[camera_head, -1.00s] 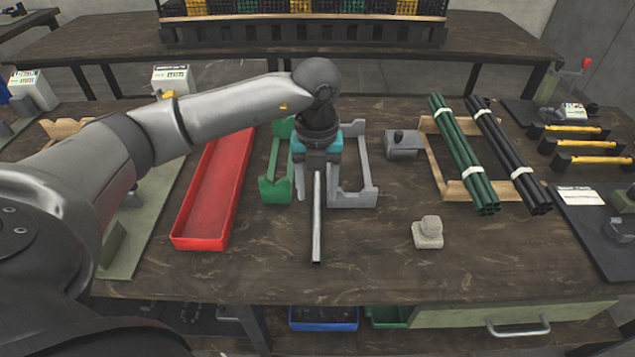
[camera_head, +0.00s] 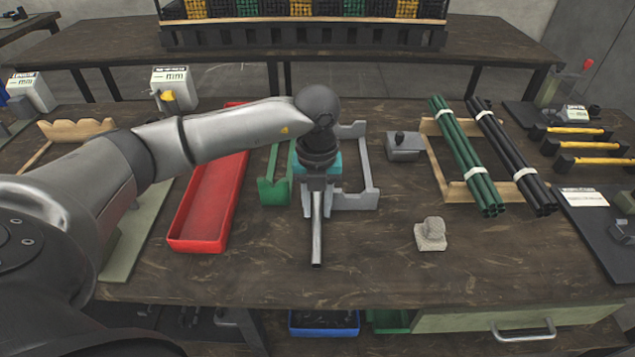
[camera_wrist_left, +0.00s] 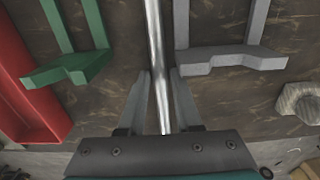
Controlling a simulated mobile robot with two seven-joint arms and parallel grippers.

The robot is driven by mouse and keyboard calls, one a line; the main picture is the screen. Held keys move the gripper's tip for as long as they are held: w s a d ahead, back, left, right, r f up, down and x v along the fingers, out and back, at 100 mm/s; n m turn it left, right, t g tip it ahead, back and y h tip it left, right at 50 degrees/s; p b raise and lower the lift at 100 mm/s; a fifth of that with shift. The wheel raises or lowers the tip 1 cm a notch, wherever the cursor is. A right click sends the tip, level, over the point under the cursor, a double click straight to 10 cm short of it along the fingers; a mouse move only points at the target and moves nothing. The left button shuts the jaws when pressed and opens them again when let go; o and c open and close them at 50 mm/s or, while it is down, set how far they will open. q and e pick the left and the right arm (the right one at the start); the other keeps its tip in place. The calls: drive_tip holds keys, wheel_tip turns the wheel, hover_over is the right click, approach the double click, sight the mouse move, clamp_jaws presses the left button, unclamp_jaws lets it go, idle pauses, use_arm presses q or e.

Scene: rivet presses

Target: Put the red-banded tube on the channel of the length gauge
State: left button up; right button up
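A plain silver metal tube (camera_head: 317,240) points toward me in the middle of the table; no red band shows on the visible part. Its far part is hidden behind my gripper in the head view. My left gripper (camera_head: 316,212) points down with one finger on each side of the tube, close against it. In the left wrist view the tube (camera_wrist_left: 157,50) runs between the two fingertips (camera_wrist_left: 160,76), which look shut on it. I cannot make out the length gauge's channel for certain. My right gripper is not in view.
A green stand (camera_head: 273,192) and a grey stand (camera_head: 357,201) flank the tube. A red tray (camera_head: 205,210) lies left. A grey block (camera_head: 404,146), a stone-like block (camera_head: 431,236), and green tubes (camera_head: 468,160) and black tubes (camera_head: 510,155) are right. The front middle is clear.

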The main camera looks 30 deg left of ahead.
use_arm(q)
clamp_jaws()
drive_tip(key=shift+w+r, duration=0.1)
idle(0.9)
